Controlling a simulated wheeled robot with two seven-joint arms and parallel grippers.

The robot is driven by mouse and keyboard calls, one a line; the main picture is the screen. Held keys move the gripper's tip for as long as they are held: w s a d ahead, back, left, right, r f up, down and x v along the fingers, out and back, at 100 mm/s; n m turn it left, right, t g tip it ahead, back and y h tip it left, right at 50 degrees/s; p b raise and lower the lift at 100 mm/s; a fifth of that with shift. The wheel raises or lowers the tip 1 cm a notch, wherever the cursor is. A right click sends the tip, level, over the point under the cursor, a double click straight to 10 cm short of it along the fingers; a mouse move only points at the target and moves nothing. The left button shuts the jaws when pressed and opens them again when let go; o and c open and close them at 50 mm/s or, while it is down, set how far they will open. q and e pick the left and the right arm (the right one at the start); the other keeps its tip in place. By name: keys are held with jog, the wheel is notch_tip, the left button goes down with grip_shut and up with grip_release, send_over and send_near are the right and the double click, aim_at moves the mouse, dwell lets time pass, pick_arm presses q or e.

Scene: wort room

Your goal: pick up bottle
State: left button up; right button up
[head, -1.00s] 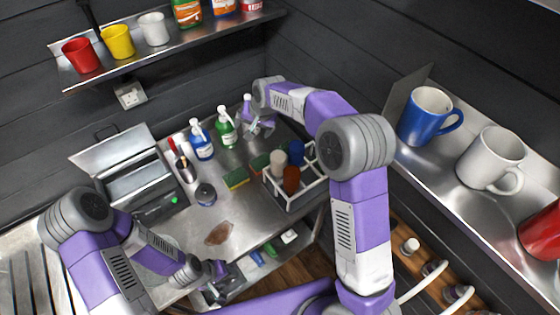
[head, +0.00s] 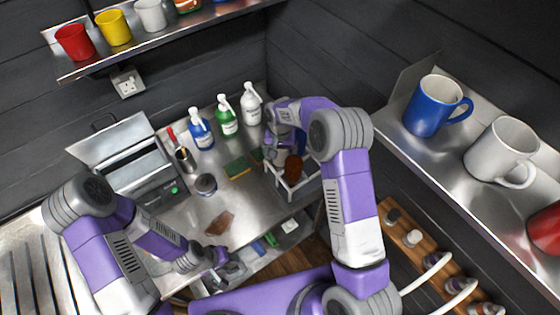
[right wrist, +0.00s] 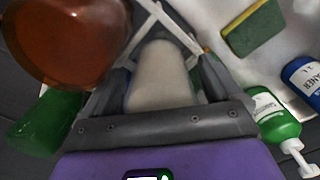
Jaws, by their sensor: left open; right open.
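A white wire rack (head: 291,196) at the right end of the steel counter holds several bottles. A brown bottle (head: 293,168) stands in it, with a blue one (head: 301,145) behind. My right gripper (head: 275,157) is open, pointing down at the rack's left part. In the right wrist view a pale, cream-white bottle (right wrist: 160,75) lies between the open fingers of this gripper (right wrist: 163,66); contact cannot be told. The brown bottle (right wrist: 68,38) is close beside the left finger there. My left gripper (head: 228,268) is open and empty near the counter's front edge.
Blue (head: 201,130), green (head: 226,116) and white (head: 251,104) pump bottles stand along the wall. A green-yellow sponge (head: 237,168) and a dark round tin (head: 205,185) lie left of the rack. A mug shelf (head: 400,150) runs at right.

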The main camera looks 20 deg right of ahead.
jog(key=shift+f, duration=0.7)
jog(key=shift+w, duration=0.1)
jog(key=shift+r, duration=0.1)
jog(key=shift+c, duration=0.4)
jog(key=c, duration=1.2)
